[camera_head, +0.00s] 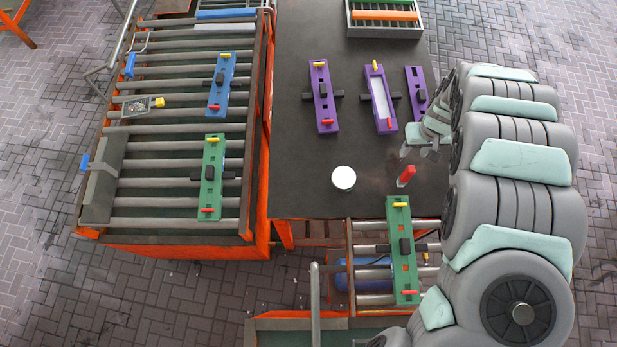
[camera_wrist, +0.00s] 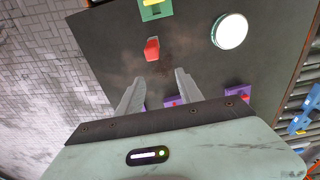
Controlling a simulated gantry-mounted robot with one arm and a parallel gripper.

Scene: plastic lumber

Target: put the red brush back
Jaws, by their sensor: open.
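The red brush (camera_head: 405,176) stands or leans on the dark table (camera_head: 300,200) near its front edge. It also shows in the wrist view (camera_wrist: 152,49), just beyond my fingertips. My gripper (camera_head: 420,153) is open and empty, a little behind the brush in the head view, with its fingers apart (camera_wrist: 160,76). The brush is not between the fingers. A white round can (camera_head: 343,178) stands left of the brush and also shows in the wrist view (camera_wrist: 230,31).
Purple fixtures (camera_head: 323,97) with coloured pegs lie at the back of the table. A green fixture (camera_head: 402,250) lies on rollers in front. A roller conveyor (camera_head: 150,190) at left carries a green and a blue fixture (camera_head: 221,85). A crate (camera_head: 384,30) stands at the back.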

